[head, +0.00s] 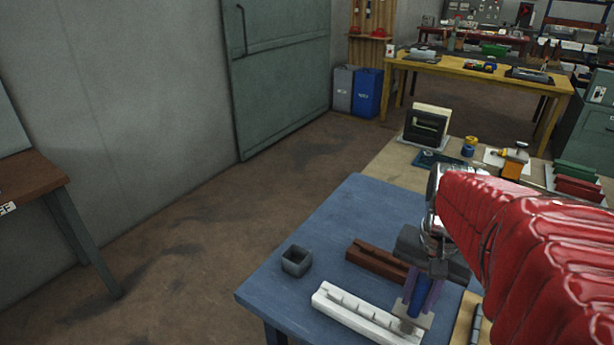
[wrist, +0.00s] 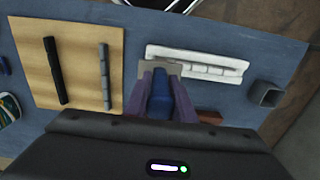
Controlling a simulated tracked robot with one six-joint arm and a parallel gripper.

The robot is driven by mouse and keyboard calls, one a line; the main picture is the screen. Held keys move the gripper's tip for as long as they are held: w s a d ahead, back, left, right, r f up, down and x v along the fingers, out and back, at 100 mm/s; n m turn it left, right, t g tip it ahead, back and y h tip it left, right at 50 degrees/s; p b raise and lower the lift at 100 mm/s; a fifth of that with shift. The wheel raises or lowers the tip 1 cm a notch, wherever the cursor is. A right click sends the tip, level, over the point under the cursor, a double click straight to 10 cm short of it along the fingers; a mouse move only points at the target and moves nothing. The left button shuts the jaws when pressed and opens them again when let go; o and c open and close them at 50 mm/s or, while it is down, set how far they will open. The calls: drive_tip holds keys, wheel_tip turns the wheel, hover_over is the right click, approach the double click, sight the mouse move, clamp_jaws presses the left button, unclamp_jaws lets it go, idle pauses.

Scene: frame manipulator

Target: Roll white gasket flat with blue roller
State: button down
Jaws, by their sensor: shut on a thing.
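A long white strip (head: 345,305) with a raised, segmented ridge lies on the blue table; it also shows in the wrist view (wrist: 218,60). I cannot tell where the white gasket ends and any white frame under it begins. My gripper (head: 418,298) is over the strip's right end in the head view. Its purple fingers (wrist: 161,98) are shut on the blue roller (wrist: 160,90), which points down. The roller's grey head (wrist: 160,67) overlaps the strip's left end in the wrist view. Whether it touches the strip is hard to tell.
The blue table (head: 330,225) also holds a grey open box (head: 296,260) and a brown block (head: 376,262). A tan board (wrist: 35,62) carries a black strip (wrist: 55,70) and a grey strip (wrist: 105,76). A cluttered bench stands behind the table.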

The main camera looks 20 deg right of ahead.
drive_tip(key=shift+f, duration=0.1)
drive_tip(key=shift+w+a, duration=0.1)
drive_tip(key=shift+w+a, duration=0.95)
drive_tip(key=shift+w, duration=0.15)
drive_tip(key=shift+w+a+f, duration=0.1)
drive_tip(key=shift+w+a, duration=0.1)
drive_tip(key=shift+a, duration=0.05)
drive_tip(key=shift+w+a, duration=0.75)
drive_tip(key=shift+w, duration=0.3)
idle(0.5)
